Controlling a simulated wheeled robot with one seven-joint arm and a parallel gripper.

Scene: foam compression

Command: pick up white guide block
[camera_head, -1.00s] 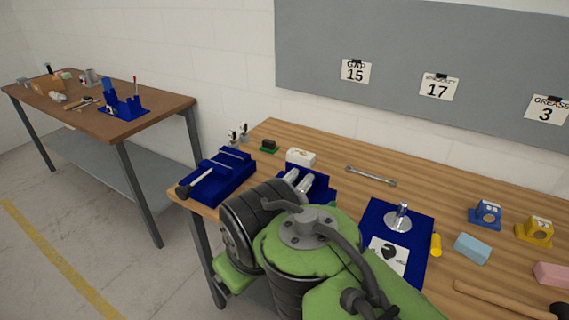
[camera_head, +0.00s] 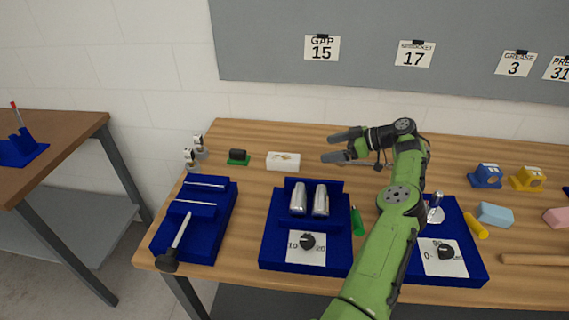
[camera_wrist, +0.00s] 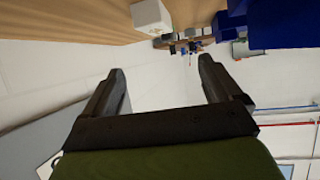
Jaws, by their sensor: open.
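The white guide block (camera_head: 283,161) lies on the wooden workbench near its back edge, left of my gripper in the head view. A white block, likely the same one, shows at the top of the wrist view (camera_wrist: 151,16), beyond the fingertips. My gripper (camera_head: 335,145) is open and empty, held above the bench with its fingers pointing left. Its two dark fingers (camera_wrist: 160,82) are spread apart in the wrist view with nothing between them. A clear gap separates the fingers from the block.
A green-based dark part (camera_head: 238,157) sits left of the block. In front are a blue fixture with two metal cylinders (camera_head: 277,247), a blue tray with a hammer-like tool (camera_head: 220,230) and a green cylinder (camera_head: 357,221). A grey board (camera_head: 270,45) stands behind.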

